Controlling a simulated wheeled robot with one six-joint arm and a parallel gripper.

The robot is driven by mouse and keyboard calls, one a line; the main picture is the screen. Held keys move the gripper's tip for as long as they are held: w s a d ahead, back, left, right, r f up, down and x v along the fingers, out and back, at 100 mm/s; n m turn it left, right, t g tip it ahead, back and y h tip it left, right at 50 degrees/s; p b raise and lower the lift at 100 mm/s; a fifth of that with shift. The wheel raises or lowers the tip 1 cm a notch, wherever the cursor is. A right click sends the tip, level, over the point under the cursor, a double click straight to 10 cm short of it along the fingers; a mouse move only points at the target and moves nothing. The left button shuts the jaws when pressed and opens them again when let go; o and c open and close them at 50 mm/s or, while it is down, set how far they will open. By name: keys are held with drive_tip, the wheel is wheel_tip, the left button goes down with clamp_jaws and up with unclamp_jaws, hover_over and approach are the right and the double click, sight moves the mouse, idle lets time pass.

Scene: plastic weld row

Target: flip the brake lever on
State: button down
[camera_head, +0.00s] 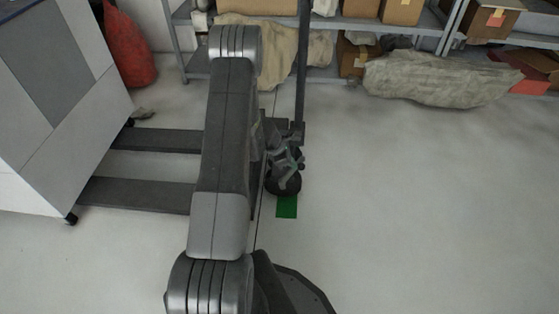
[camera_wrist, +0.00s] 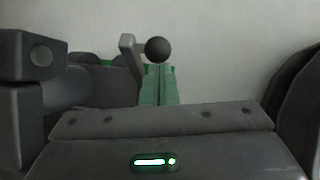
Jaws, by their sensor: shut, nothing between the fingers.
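A round black knob (camera_wrist: 158,48) shows in the wrist view, beside a short upright grey bar (camera_wrist: 128,52). They look like the brake lever, but how they join is partly hidden and I cannot tell its setting. My gripper's green fingers (camera_wrist: 158,70) are shut and empty, with their tips just below the knob in the picture. I cannot tell whether they touch it. In the head view my gripper (camera_head: 285,162) is low beside the dark pallet truck (camera_head: 296,130). The lever cannot be made out there.
The truck's two dark forks (camera_head: 135,194) reach left under a large grey-white cabinet (camera_head: 60,110). Its upright pole (camera_head: 302,65) stands behind my gripper. A green patch (camera_head: 287,207) lies on the floor. Loaded shelves (camera_head: 425,43) line the back. The floor at right is clear.

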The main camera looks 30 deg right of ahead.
drive_tip(key=s+d+f+t+y+b, duration=0.1)
drive_tip(key=s+d+f+b, duration=0.1)
drive_tip(key=s+d+f, duration=0.2)
drive_tip(key=shift+s+d+f+y, duration=0.3)
drive_tip(key=shift+d, duration=1.45)
drive_tip(key=shift+s, duration=0.1)
drive_tip(key=d+p+v, duration=0.1)
drive_tip(key=p+v, duration=0.4)
drive_tip(key=v, duration=0.8)
drive_tip(key=shift+s+r, duration=0.3)
drive_tip(key=shift+r, duration=0.05)
